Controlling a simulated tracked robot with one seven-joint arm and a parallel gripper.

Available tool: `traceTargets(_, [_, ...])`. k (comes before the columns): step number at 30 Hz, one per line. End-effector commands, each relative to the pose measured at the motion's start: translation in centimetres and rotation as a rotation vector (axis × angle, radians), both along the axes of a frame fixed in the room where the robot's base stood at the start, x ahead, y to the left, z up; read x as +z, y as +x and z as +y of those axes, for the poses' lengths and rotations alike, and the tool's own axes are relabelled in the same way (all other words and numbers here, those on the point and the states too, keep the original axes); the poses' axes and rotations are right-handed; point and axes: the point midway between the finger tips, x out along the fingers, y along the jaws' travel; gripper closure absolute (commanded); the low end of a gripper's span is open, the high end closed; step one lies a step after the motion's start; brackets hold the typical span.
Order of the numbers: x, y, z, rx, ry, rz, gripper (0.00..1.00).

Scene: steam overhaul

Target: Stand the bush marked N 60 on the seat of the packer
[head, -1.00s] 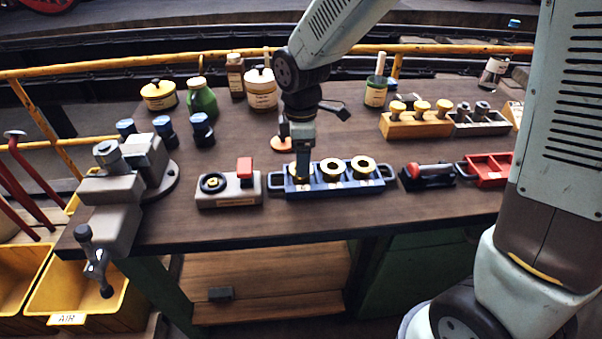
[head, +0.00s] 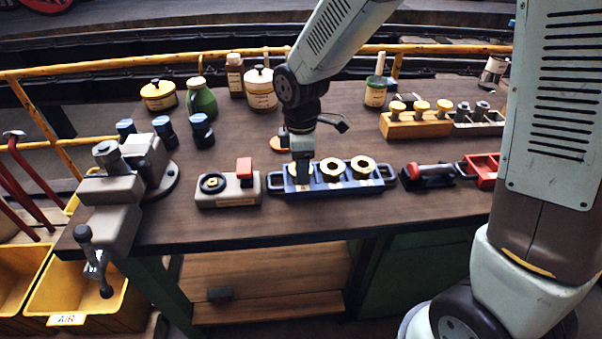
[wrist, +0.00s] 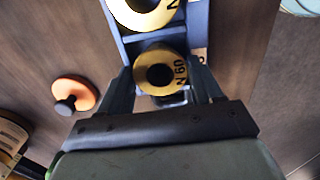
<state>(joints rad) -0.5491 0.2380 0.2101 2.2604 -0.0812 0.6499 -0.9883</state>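The bush marked N 60 (wrist: 146,58) is a brass ring with a dark bore. It stands in the end place of a blue tray (wrist: 197,25), at the tray's left end in the head view (head: 345,188). My gripper (wrist: 161,82) is open, its fingers down on either side of this bush; a narrow gap seems to show at each side. In the head view my gripper (head: 302,180) hides part of the bush. A grey block (head: 247,197) with a black ring seat (head: 212,183) and a red block stands left of the tray; it may be the packer.
Two more brass bushes (head: 332,168) sit in the tray. A vice (head: 115,200) stands at the left. A red-handled tool (head: 428,174) and red tray (head: 483,168) are at the right. An orange disc with a dark knob (wrist: 85,91) lies behind the tray.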

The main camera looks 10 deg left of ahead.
Motion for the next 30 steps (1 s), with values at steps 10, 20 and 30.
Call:
traceTargets(10, [0.0,0.0,0.0,0.0,0.0,-0.001,0.78])
traceTargets(20, [1.1,0.0,0.0,-0.001,0.0,-0.001,0.78])
traceTargets(30, [2.7,0.1,0.0,-0.001,0.002,-0.003,0.78])
